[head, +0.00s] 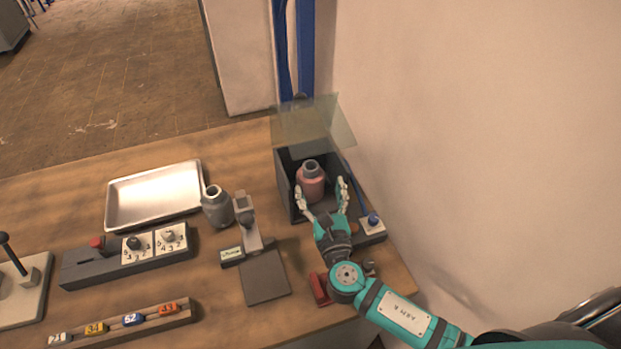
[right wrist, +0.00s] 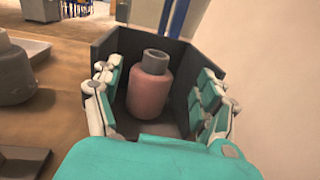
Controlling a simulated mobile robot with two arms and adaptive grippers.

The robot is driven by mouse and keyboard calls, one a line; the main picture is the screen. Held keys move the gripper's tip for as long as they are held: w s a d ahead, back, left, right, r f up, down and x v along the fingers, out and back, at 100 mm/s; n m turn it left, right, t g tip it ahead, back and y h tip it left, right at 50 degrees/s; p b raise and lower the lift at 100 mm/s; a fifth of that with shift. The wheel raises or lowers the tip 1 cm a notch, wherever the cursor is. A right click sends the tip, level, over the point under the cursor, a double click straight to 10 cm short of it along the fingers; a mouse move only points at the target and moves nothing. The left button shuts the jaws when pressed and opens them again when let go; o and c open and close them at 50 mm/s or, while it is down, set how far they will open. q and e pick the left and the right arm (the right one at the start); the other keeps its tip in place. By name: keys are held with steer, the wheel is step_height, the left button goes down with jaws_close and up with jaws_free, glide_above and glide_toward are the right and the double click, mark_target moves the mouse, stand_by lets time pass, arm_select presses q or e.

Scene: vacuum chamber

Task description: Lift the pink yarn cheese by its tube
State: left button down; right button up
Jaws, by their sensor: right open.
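The pink yarn cheese (head: 311,186) stands upright inside a dark open-front box, with its grey tube (head: 310,168) sticking up from the top. It also shows in the right wrist view as a pink body (right wrist: 150,92) with the grey tube (right wrist: 155,61) above. My right gripper (head: 322,201) is open at the box's front. Its fingers point inward, one on each side of the cheese in the picture, and hold nothing. Whether they touch it I cannot tell. My left gripper is not in view.
The dark box (head: 287,187) has a raised clear lid (head: 312,122). A metal tray (head: 155,196), a dial panel (head: 127,257) and a numbered rack (head: 125,325) lie farther left. A wall rises at right.

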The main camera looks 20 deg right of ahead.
mark_target(313, 174)
steer(key=w+p, duration=0.1)
steer(key=w, duration=0.3)
steer(key=shift+w+d, duration=0.15)
steer(key=shift+w, duration=0.1)
steer(key=w, duration=0.3)
steer(key=shift+w+d+f+p, duration=0.1)
steer(key=shift+w+f+p, duration=0.15)
steer(key=shift+p, duration=0.05)
steer(key=shift+w, duration=0.2)
steer(key=shift+s, duration=0.1)
steer(key=shift+c, duration=0.6)
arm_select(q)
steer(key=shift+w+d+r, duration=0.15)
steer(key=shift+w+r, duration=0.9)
arm_select(e)
jaws_close()
